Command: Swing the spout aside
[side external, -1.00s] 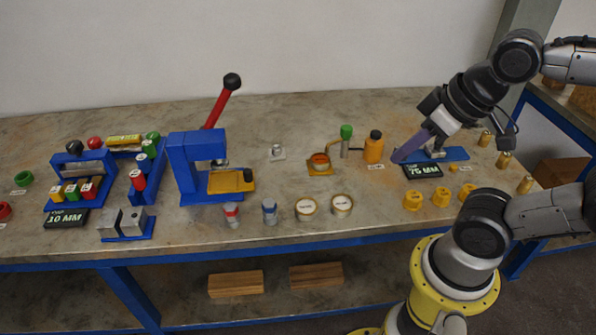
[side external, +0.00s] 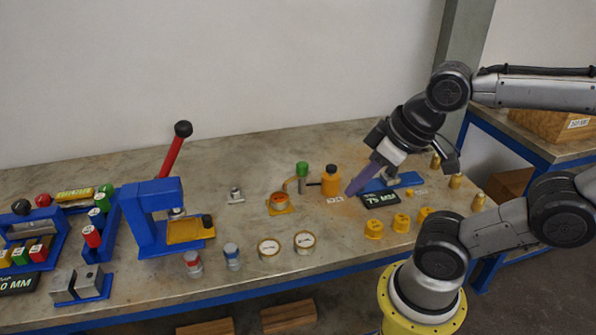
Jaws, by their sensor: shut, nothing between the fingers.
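A short post with a green knob (side external: 302,169) stands right of the middle of the bench. A thin brownish spout (side external: 291,182) reaches from it to the left and front, ending above or close to a small orange-yellow cup on a plate (side external: 279,205). An orange bottle with a dark cap (side external: 330,182) stands just right of the post. My gripper (side external: 352,190) points down and left, its purplish fingers shut and empty. Its tips are right of the bottle, apart from the spout, with the bottle between them. Whether the tips touch the bench is unclear.
A display reading 75 MM (side external: 381,199) and a blue fixture (side external: 405,180) lie under and right of my gripper. Several yellow caps (side external: 374,229) are in front. A blue press (side external: 150,205) with a red lever is farther left.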

